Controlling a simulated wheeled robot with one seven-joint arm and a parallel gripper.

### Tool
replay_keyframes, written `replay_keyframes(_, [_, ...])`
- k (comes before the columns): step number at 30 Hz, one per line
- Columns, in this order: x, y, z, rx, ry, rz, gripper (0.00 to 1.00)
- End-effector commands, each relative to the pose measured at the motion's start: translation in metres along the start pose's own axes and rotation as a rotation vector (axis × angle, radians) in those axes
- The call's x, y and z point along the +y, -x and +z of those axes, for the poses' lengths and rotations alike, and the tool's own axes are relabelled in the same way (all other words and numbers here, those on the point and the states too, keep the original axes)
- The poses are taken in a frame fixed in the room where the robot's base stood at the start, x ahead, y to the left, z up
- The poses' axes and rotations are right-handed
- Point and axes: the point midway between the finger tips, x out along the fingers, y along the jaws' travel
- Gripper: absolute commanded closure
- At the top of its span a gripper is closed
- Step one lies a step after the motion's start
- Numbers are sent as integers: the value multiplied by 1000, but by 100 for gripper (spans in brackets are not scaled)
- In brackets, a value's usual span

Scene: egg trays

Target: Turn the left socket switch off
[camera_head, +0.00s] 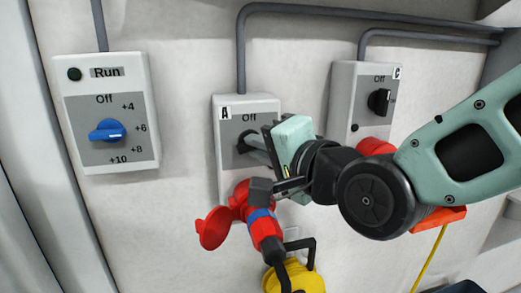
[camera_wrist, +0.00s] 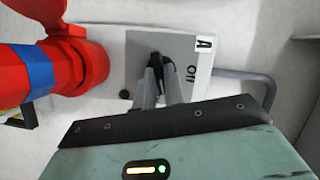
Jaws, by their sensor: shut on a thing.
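The left socket box (camera_head: 262,103), labelled A, is a light grey box on the wall with a grey panel marked Off. Its black switch knob (camera_wrist: 154,61) shows between my fingertips in the wrist view. My gripper (camera_head: 246,146) reaches in from the right and is shut on this knob, with its fingers (camera_wrist: 159,78) on either side. The fingers and gripper body hide most of the knob and part of the panel in the head view. The knob's exact angle is hard to tell. A red plug with a blue band (camera_head: 265,228) sits in the socket below.
The right socket box (camera_head: 345,98), labelled C, has a black knob (camera_head: 379,101) and a red socket partly behind my arm. A Run box (camera_head: 133,70) with a blue dial (camera_head: 108,131) is on the left. A yellow object (camera_head: 305,281) hangs below. Wall between the boxes is clear.

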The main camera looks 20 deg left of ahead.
Motion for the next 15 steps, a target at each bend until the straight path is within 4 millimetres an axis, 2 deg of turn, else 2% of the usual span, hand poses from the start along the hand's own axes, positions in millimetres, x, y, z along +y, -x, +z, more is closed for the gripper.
replay_keyframes(15, [-8, 0, 2, -4, 447, 189, 100])
